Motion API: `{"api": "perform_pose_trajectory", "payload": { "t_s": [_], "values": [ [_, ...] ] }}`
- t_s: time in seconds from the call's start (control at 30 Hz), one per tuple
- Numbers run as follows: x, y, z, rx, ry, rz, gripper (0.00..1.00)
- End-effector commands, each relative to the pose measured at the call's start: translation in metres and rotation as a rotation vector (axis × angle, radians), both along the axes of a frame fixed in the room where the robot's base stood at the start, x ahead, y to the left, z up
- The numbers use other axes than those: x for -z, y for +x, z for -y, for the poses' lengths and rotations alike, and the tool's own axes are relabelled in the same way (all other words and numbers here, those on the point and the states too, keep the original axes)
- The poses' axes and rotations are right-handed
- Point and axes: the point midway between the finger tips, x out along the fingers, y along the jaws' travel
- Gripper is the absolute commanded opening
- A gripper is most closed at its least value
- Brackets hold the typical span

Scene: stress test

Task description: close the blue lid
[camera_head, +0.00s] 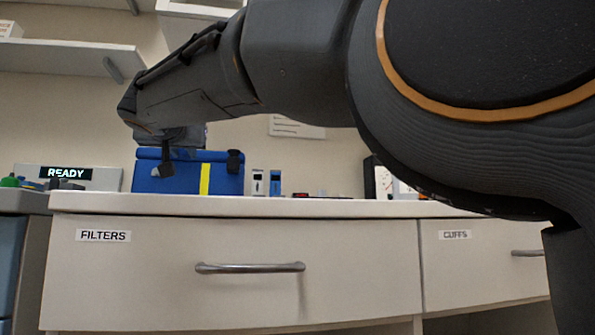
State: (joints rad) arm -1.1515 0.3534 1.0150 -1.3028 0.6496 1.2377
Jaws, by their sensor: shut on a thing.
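A blue box (180,182) with a yellow upright stripe stands on the white counter at the left. Its blue lid (203,156) shows as a narrow level band along the top; I cannot tell whether it is fully down. My gripper (201,162) comes down from above, with one dark finger at the front left of the lid and the other near its right end. It is shut on the blue lid. The gripper's body hides part of the box's top and back.
The white counter (330,208) has drawers below, labelled FILTERS (103,236) and CUFFS. Small blue and white items stand right of the box. A panel reading READY (66,173) is at the left. A shelf (60,57) hangs above.

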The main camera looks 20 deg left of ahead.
Motion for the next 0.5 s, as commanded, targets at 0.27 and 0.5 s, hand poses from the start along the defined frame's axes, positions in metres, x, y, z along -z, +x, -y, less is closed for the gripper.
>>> {"api": "perform_pose_trajectory", "payload": {
  "t_s": [0.27,0.5],
  "values": [
    [0.0054,0.0028,-0.0008,0.004,-0.006,-0.005,0.40],
    [0.0029,-0.0006,0.0006,0.003,-0.005,-0.002,0.40]
  ]
}}
